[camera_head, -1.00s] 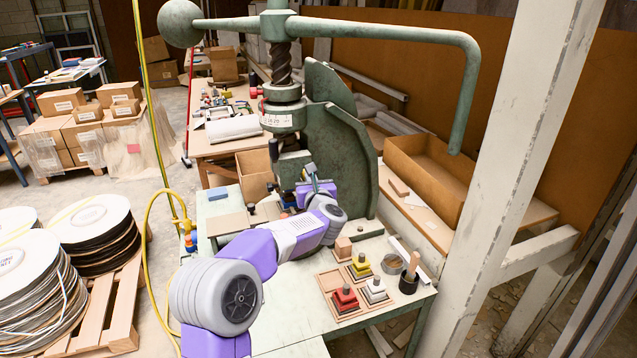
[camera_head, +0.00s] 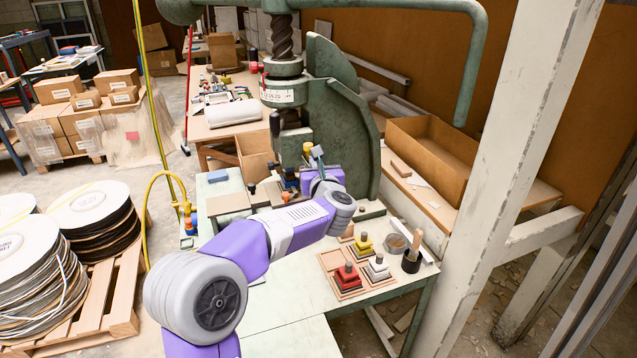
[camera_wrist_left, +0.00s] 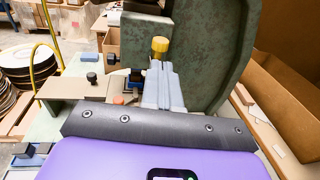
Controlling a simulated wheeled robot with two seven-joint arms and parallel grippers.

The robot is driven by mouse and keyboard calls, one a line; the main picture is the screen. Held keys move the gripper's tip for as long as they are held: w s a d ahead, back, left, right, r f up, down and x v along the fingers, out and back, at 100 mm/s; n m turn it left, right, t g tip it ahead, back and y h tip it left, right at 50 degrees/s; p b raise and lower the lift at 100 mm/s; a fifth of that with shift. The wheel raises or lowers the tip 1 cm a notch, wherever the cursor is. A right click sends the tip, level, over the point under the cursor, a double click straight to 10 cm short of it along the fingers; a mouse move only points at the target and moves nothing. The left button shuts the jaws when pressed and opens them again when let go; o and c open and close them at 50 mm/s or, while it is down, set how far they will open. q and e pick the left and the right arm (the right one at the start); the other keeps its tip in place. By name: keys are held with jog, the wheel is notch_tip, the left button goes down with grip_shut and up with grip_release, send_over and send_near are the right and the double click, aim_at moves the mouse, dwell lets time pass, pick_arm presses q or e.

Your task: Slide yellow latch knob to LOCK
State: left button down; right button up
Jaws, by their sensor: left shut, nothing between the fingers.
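The yellow latch knob (camera_wrist_left: 160,46) stands just beyond the fingertips of my left gripper (camera_wrist_left: 161,72) in the left wrist view. It also shows as a small yellow spot (camera_head: 307,148) by the green press (camera_head: 345,130) in the head view. My left gripper (camera_head: 318,153) is shut with nothing between its fingers. The fingers overlap the knob's lower part in the wrist view, so I cannot tell whether they touch it. The latch's track and any LOCK marking are hidden or too small to read. My right gripper is not in view.
A white post (camera_head: 520,170) stands to the right. Cable reels (camera_head: 85,215) and a yellow hose (camera_head: 147,205) are at the left.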

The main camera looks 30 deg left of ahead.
pick_arm(q)
jog(key=v, duration=0.6)
jog(key=shift+s+d, duration=0.2)
jog(key=shift+d, duration=0.25)
